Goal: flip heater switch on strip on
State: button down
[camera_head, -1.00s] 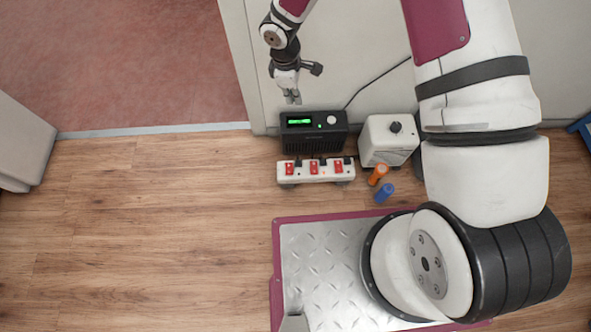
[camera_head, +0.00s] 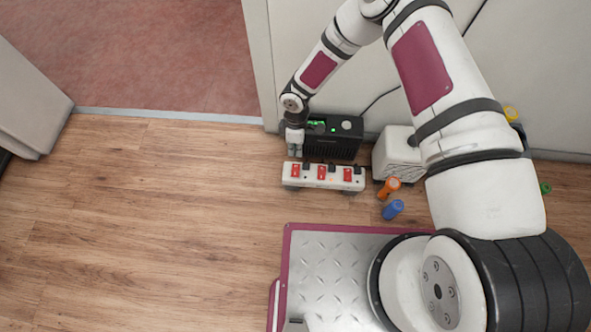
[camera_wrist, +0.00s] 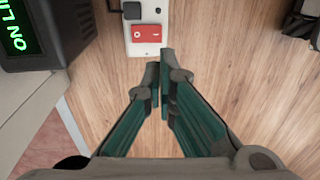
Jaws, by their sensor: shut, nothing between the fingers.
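The white power strip (camera_head: 333,184) lies on the wood floor in the head view, with several red rocker switches along its top and black plugs along its far edge. Its leftmost red switch (camera_head: 295,171) is nearest my gripper. In the wrist view the end of the strip (camera_wrist: 143,48) and one red switch (camera_wrist: 146,33) show at the top, just ahead of the fingertips. My gripper (camera_head: 294,154) is shut and empty, pointing down beside the strip's left end; its fingertips (camera_wrist: 160,68) also show in the wrist view. Which switch is the heater's I cannot tell.
A black box with a green display (camera_head: 333,138) stands behind the strip, close to my gripper. A white heater-like box (camera_head: 398,153) stands to its right. Orange (camera_head: 388,188) and blue (camera_head: 393,209) cylinders lie near it. Floor to the left is clear.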

aim_at(295, 176)
jog(key=f+b, duration=0.1)
jog(key=f, duration=0.3)
jog(key=s+f+b, duration=0.1)
jog(key=f+b, duration=0.1)
jog(key=f, duration=0.3)
jog(key=f+b, duration=0.2)
jog(key=f, duration=0.3)
jog(key=shift+s, duration=0.4)
jog(key=shift+s+f+t, duration=0.15)
jog(key=shift+f+t, duration=0.1)
jog(key=shift+t, duration=0.05)
jog(key=shift+w+r+b, duration=0.35)
jog(key=shift+w+b, duration=0.15)
jog(key=shift+w, duration=0.2)
